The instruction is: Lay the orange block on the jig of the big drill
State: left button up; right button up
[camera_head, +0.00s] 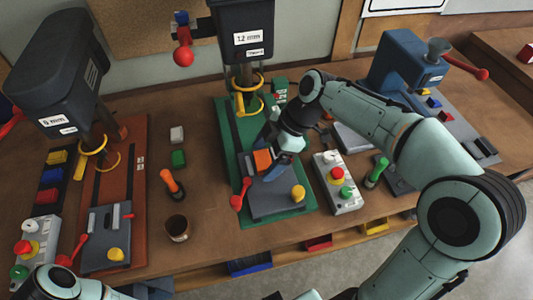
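The orange block (263,159) is at the far edge of the grey jig (272,205) on the green base of the big drill (245,45), labelled 12 mm. My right gripper (266,163) reaches in from the right, with its fingers around the block, and appears shut on it. I cannot tell whether the block touches the jig. The jig carries a red lever (240,194) at its left and a yellow knob (298,192) at its right. My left arm shows at the bottom left edge; its gripper is not visible.
An orange-handled tool (172,184) and a brown cup (177,228) stand between the drills. A control box (336,184) and a green-handled tool (376,171) are right of the jig.

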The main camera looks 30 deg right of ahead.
jog(key=shift+r, duration=0.3)
pick_arm(q)
jog(key=shift+w+r+p, duration=0.8)
jog(key=shift+w+r, duration=0.05)
jog(key=shift+r, duration=0.2)
pick_arm(e)
jog(key=v, duration=1.1)
jog(key=shift+d+r, duration=0.25)
jog(key=shift+r, duration=0.05)
